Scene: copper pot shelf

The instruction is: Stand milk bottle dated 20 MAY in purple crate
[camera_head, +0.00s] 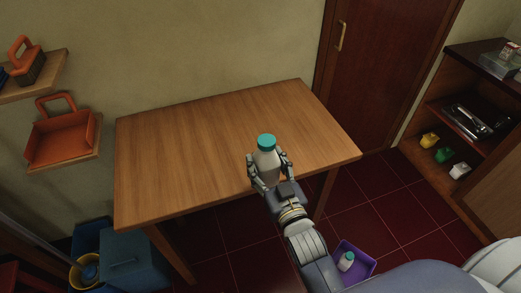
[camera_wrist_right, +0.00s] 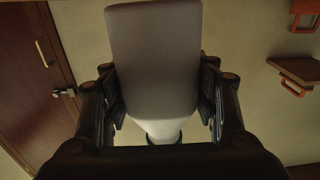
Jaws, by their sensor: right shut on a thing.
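A white milk bottle (camera_head: 267,163) with a teal cap is held upright between the fingers of my right gripper (camera_head: 270,175), at the near edge of the wooden table. In the right wrist view the bottle (camera_wrist_right: 155,65) fills the space between the fingers of the right gripper (camera_wrist_right: 160,105). No date can be read on it. The purple crate (camera_head: 357,262) is on the floor at the lower right, partly hidden by my arm. Another teal-capped bottle (camera_head: 346,262) is in the crate. My left gripper is not in view.
The wooden table (camera_head: 190,155) is otherwise bare. An orange carrier (camera_head: 62,138) sits on a wall shelf at left. Blue bins (camera_head: 135,262) stand on the floor at lower left. A cabinet (camera_head: 447,110) with small coloured items stands at right. Red tiled floor (camera_head: 385,215) lies open before it.

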